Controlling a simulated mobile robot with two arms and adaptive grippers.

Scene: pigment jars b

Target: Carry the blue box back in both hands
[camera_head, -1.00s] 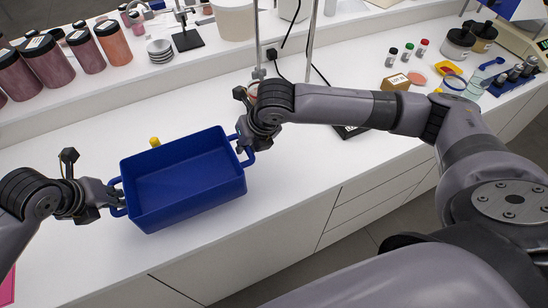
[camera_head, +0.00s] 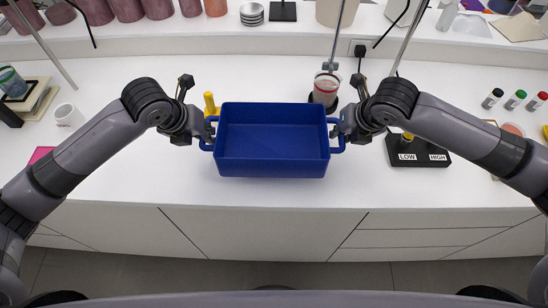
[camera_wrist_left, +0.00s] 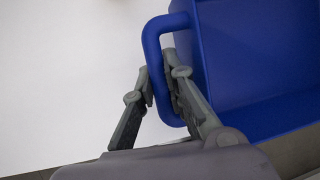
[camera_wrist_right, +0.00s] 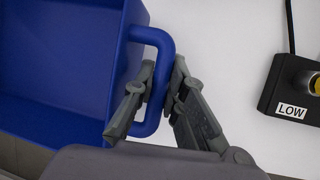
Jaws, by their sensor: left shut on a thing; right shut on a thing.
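The blue box (camera_head: 272,165) is an open, empty tub with a loop handle at each end. It is level in the head view, at the front part of the white counter; I cannot tell whether it touches the top. My left gripper (camera_head: 207,132) is shut on the left handle, which shows in the left wrist view (camera_wrist_left: 158,65). My right gripper (camera_head: 340,131) is shut on the right handle, seen between the fingers in the right wrist view (camera_wrist_right: 158,85).
A yellow object (camera_head: 210,104) stands just behind the box's left end. A clamped vessel (camera_head: 326,88) stands behind its right end. A black device marked LOW and HIGH (camera_head: 418,152) lies to the right, a white mug (camera_head: 68,115) to the left. Counter left of the box is mostly clear.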

